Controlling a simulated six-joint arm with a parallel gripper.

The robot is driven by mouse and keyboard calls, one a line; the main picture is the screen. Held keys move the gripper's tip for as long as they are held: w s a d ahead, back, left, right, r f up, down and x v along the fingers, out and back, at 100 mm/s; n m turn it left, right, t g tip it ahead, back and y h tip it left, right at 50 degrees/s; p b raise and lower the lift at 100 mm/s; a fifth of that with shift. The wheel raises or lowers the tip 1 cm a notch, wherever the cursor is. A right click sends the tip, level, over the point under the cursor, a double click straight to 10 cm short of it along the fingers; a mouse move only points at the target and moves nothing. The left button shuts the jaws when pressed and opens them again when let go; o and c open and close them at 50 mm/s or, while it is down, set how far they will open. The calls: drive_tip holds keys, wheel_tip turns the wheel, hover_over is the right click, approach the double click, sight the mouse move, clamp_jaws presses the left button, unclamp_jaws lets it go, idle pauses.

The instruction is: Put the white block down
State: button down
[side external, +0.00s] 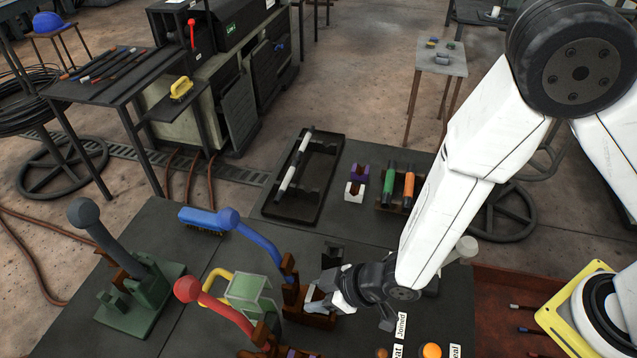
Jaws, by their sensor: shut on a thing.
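My gripper (322,297) is low over the dark bench, beside the brown base (318,321) of the blue lever (256,240). It is shut on a small pale piece, which looks like the white block (316,305). The fingers hide much of the block, and I cannot tell whether it touches the brown base. Another white piece (355,190) with a purple top stands farther back on the bench, apart from my gripper.
A red-knobbed lever (213,305), a green clear-sided box (250,294) and a green lever stand (140,300) are to the left. A blue brush (202,221) lies behind. A black tray (305,175) and green and orange handles (398,185) are at the back.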

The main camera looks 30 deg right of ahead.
sight(318, 297)
wheel_tip(318, 297, up, 10)
drive_tip(key=shift+f, duration=0.2)
idle(0.5)
drive_tip(key=shift+w, duration=0.1)
idle(0.6)
drive_tip(key=w+d+f, duration=0.4)
drive_tip(key=w+d, duration=1.2)
drive_tip(key=d, duration=0.1)
drive_tip(key=shift+w+d, duration=0.2)
drive_tip(key=shift+w, duration=0.1)
drive_tip(key=shift+f, duration=0.15)
drive_tip(key=shift+f, duration=2.85)
